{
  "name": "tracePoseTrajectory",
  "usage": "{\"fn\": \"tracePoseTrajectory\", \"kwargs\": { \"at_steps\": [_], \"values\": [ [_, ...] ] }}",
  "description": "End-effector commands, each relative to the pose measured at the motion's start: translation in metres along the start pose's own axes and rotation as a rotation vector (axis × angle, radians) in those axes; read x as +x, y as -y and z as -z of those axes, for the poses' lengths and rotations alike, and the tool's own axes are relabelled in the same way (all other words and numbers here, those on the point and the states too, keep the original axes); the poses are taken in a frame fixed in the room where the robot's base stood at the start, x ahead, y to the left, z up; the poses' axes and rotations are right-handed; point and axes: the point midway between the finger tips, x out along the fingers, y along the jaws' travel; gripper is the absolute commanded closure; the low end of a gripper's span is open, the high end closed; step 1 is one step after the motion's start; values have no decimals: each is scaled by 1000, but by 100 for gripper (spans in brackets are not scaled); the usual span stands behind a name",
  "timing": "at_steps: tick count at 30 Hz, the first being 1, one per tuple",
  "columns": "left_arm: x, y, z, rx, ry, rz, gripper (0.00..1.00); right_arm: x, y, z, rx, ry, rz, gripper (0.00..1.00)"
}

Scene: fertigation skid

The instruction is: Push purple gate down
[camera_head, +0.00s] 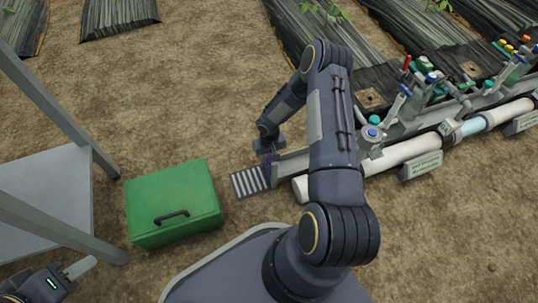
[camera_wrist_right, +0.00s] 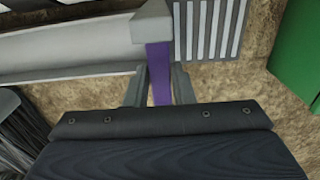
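The purple gate (camera_wrist_right: 158,62) is a narrow upright strip at the end of a grey channel (camera_wrist_right: 70,45). In the head view the purple gate (camera_head: 267,171) is a small sliver, partly hidden by my right gripper (camera_head: 268,153). In the wrist view my right gripper (camera_wrist_right: 160,82) is open, with one finger on each side of the gate's strip. A gap shows beside the left finger; I cannot tell whether the right finger touches the strip. My left gripper (camera_head: 78,268) is at the lower left, far from the gate; its opening is unclear.
A striped grate (camera_head: 249,181) lies at the channel's end. A green box (camera_head: 174,203) with a black handle stands to its left. White pipes (camera_head: 400,152) with valves run to the right. A grey table (camera_head: 50,190) stands at the left. Bare soil lies behind the box.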

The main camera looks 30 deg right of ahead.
Motion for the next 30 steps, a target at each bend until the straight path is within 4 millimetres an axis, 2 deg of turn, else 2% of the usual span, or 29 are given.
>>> {"fn": "tracePoseTrajectory", "kwargs": {
  "at_steps": [1, 4, 14, 24, 30],
  "values": [
    [1, 0, 0, 0, 0, 0, 64, 2, 0, -1, 1, 3, 0, 71],
    [1, 0, 0, 0, 0, 0, 64, 2, 0, -1, 1, 3, 0, 58],
    [-2, -1, 1, 0, 0, 0, 64, -4, 0, 0, 1, 2, -1, 58],
    [-25, -11, 12, 0, 0, 0, 64, -60, 0, 0, 1, 1, -1, 58],
    [-29, -13, 15, 0, 0, 0, 64, -76, 0, -1, 1, 3, -1, 58]
  ]
}}
